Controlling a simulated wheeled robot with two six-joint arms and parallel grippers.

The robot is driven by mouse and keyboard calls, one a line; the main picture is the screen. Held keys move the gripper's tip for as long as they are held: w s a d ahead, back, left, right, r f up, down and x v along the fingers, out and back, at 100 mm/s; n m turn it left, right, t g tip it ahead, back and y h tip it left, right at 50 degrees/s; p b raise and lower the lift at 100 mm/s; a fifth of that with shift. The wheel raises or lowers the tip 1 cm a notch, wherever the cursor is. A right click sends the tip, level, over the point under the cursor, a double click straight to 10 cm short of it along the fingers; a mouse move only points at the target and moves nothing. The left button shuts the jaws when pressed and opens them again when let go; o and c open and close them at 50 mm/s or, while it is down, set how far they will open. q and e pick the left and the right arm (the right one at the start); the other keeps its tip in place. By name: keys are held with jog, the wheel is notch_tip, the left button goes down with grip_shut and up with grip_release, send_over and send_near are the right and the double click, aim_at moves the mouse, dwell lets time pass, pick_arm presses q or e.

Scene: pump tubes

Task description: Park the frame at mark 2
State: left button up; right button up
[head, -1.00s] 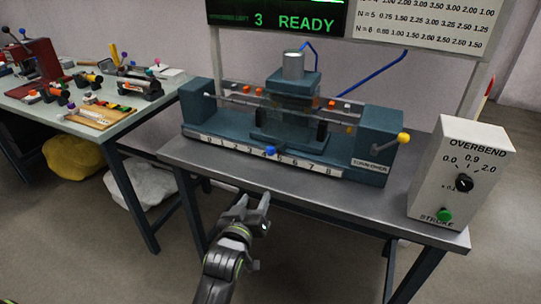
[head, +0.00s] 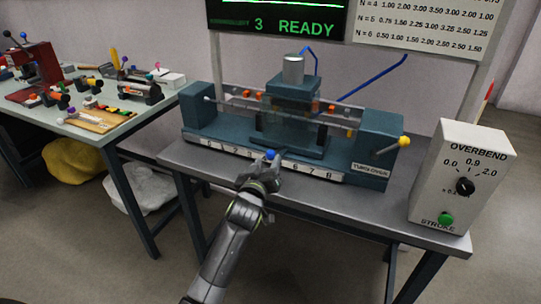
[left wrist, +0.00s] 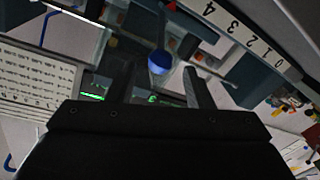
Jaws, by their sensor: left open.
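The frame (head: 291,108) is a dark teal block with a silver cylinder on top, standing near the middle of the bench machine. A blue knob (head: 271,154) is at its front, above the white number scale (head: 318,171). My left gripper (head: 265,172) is open at the knob and hides the middle numbers. Mark 2 is left of the knob. In the left wrist view the knob (left wrist: 158,62) lies between the open fingertips (left wrist: 160,72); contact cannot be told. Scale numbers (left wrist: 233,30) also show there. My right gripper is not in view.
A yellow-knobbed lever (head: 404,141) is at the machine's right end. A white OVERBEND box (head: 462,180) with a green button stands at the bench's right. A screen (head: 285,22) reads 3 READY. Another table (head: 130,122) with tools is at left. The bench's front strip is partly clear.

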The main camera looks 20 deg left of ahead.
aim_at(269, 158)
pick_arm(q)
jog(key=shift+w+a, duration=0.2)
jog(key=shift+w, duration=2.15)
grip_shut()
